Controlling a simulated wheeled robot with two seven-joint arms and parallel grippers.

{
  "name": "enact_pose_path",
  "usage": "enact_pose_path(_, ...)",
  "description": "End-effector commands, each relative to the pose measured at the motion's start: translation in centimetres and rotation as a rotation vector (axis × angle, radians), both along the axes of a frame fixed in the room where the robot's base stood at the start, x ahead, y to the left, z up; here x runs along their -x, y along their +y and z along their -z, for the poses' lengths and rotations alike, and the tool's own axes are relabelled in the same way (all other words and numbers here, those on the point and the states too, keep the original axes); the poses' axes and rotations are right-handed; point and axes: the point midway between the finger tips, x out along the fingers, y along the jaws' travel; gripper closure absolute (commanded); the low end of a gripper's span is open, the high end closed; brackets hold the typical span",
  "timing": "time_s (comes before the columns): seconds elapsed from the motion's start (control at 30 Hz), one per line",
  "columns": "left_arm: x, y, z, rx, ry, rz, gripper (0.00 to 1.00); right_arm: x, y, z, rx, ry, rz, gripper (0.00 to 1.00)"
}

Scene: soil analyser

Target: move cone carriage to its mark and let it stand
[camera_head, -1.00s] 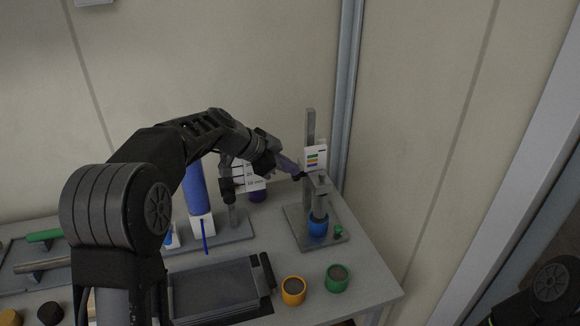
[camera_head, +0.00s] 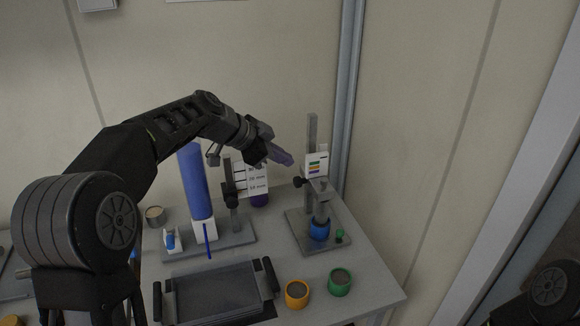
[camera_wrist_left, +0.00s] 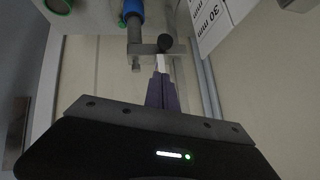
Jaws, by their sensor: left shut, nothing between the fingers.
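The cone carriage (camera_head: 320,188) is a grey block on the upright post of the right-hand stand (camera_head: 293,219). A dark knob sticks out on its left, and its shaft points down at a blue cup (camera_head: 319,230) on the base. I cannot tell whether the tip touches the cup's contents. A card with coloured bands (camera_head: 316,166) hangs by the post. My left gripper (camera_head: 287,159) is shut and empty, up and left of the knob, apart from it. In the left wrist view, the shut purple fingers (camera_wrist_left: 161,92) point toward the carriage (camera_wrist_left: 152,49). My right gripper is out of view.
A second stand with a blue cylinder (camera_head: 195,183) and a white scale card (camera_head: 257,179) is left of the carriage stand. A grey tray (camera_head: 218,291), a yellow cup (camera_head: 297,294) and a green cup (camera_head: 340,281) are at the front. A wall closes the back.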

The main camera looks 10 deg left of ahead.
Motion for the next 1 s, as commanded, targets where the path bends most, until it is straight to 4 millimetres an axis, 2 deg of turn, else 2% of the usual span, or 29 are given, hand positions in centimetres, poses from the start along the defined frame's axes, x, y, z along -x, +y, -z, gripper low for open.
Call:
enact_pose_path(0.2, 2.4, 2.2, -2.9, 0.001, -0.002, 0.001, 1.00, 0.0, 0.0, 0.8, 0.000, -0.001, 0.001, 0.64)
enact_pose_path(0.33, 3.2, 2.9, -3.9, 0.001, 0.000, 0.002, 1.00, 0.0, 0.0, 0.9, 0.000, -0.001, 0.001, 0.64)
enact_pose_path(1.0, 3.5, 3.1, -4.3, 0.000, 0.001, 0.002, 1.00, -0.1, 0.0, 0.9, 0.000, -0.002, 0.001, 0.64)
